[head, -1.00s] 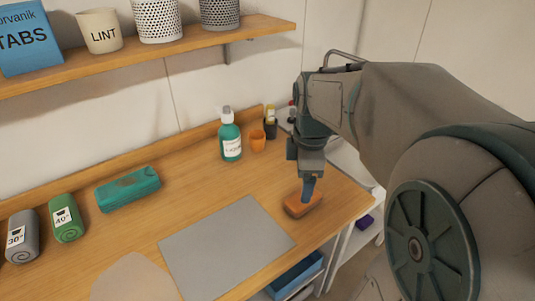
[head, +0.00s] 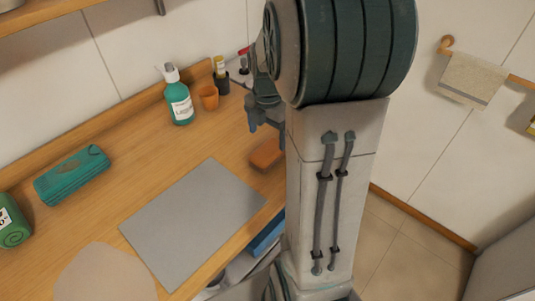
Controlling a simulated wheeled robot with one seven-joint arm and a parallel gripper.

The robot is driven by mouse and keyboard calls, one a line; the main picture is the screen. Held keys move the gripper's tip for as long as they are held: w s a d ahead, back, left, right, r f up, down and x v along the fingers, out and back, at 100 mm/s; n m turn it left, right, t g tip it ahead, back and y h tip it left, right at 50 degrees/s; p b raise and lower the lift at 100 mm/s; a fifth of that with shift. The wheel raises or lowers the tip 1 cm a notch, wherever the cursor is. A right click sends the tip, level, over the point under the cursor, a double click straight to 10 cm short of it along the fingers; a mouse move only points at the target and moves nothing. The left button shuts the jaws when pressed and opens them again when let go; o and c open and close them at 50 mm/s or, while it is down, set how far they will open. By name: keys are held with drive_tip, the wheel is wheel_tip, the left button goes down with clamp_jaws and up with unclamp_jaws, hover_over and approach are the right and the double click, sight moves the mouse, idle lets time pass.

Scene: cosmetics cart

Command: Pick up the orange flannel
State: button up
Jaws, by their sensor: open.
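The orange flannel (head: 267,153) lies on the wooden counter near its right end, to the right of the grey mat. It looks like a small folded block, and my arm hides its right end. My gripper (head: 266,126) is open and empty, just above the flannel in the picture and apart from it. My arm hides part of the gripper, and its exact height over the counter is hard to tell.
A grey mat (head: 192,222) lies left of the flannel. Behind stand a green pump bottle (head: 180,103), an orange cup (head: 209,97) and small dark bottles (head: 221,80). A teal case (head: 72,174) lies at left. The counter between is clear.

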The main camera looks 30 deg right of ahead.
sight(268, 150)
drive_tip(key=shift+s+a+f+p, duration=0.1)
drive_tip(key=shift+s+f, duration=0.05)
drive_tip(key=shift+f, duration=0.9)
drive_tip(key=shift+s+a+f+p, duration=0.1)
drive_tip(key=shift+s+f, duration=0.1)
drive_tip(key=shift+f, duration=0.85)
drive_tip(key=shift+s+f+p, duration=0.1)
drive_tip(key=shift+s+f, duration=0.05)
drive_tip(key=shift+f, duration=0.9)
drive_tip(key=c, duration=1.1)
